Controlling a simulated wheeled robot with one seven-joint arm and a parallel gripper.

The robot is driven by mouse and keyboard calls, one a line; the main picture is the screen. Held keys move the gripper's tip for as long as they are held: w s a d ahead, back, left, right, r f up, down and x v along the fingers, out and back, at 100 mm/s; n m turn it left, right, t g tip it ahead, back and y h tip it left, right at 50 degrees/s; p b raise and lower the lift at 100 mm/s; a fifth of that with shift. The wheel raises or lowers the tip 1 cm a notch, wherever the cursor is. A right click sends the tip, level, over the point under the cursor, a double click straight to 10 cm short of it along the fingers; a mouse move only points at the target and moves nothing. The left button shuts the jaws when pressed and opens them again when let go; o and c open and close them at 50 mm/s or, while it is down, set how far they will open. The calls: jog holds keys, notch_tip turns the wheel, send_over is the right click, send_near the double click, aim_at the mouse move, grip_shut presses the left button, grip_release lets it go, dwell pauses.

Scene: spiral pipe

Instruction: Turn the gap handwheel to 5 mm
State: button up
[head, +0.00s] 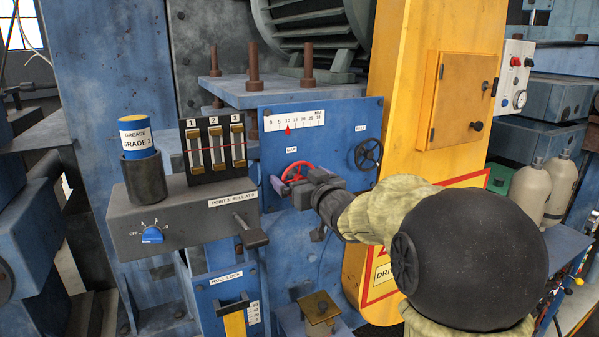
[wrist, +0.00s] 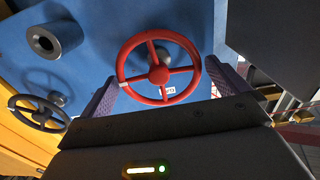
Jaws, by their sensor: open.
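The red gap handwheel (head: 297,166) is on the blue panel, under the GAP label, partly hidden by my gripper in the head view. The wrist view shows the wheel (wrist: 159,75) nearly face-on, with four spokes and a hub. My gripper (wrist: 163,76) is open, one purple-grey finger on each side of the wheel's rim. I cannot tell whether either finger touches the rim. Above the wheel, a white scale (head: 294,120) runs from 0 past 30. Its red pointer (head: 288,130) stands at about 10.
A dark BELT handwheel (head: 368,154) is to the right on the same panel; it also shows in the wrist view (wrist: 38,113). A yellow guard (head: 415,150) stands further right. A grey box (head: 185,215) with a grease can (head: 138,138) juts out at the left.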

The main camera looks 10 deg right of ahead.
jog(key=shift+w+a, duration=0.1)
jog(key=shift+w, duration=0.25)
jog(key=shift+s, duration=0.1)
jog(key=c, duration=0.9)
jog(key=shift+f+n+b, duration=0.1)
jog(key=shift+n+b, duration=0.2)
jog(key=shift+b, duration=0.25)
jog(key=n+b, duration=0.3)
jog(key=shift+a+f+b, duration=0.15)
jog(key=shift+b, duration=0.25)
jog(key=n+b, duration=0.3)
jog(key=n, duration=0.1)
jog(key=shift+a+n+b, duration=0.1)
jog(key=shift+n+b, duration=0.2)
jog(key=shift+n, duration=0.1)
